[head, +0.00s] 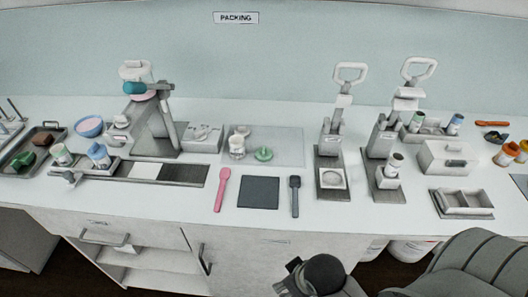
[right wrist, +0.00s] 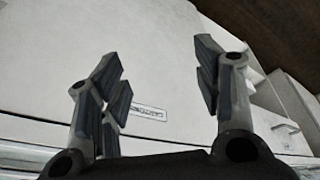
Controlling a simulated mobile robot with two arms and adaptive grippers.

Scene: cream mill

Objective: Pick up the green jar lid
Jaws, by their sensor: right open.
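The green jar lid (head: 263,154) lies on a pale translucent mat (head: 290,146) near the middle of the counter. It looks like a small round disc with a raised middle. A white jar-like piece (head: 237,147) stands just left of it. My right gripper (right wrist: 158,80) is open and empty in the right wrist view, with its fingers well apart in front of a pale cabinet front. In the head view part of my right arm shows at the bottom edge, below the counter and well away from the lid. My left gripper is in neither view.
A dark square mat (head: 259,192) lies in front, between a pink spatula (head: 222,188) and a dark spatula (head: 295,195). A press (head: 333,150) stands to the right. A machine (head: 150,125) with a long base stands left. The counter's front strip is mostly bare.

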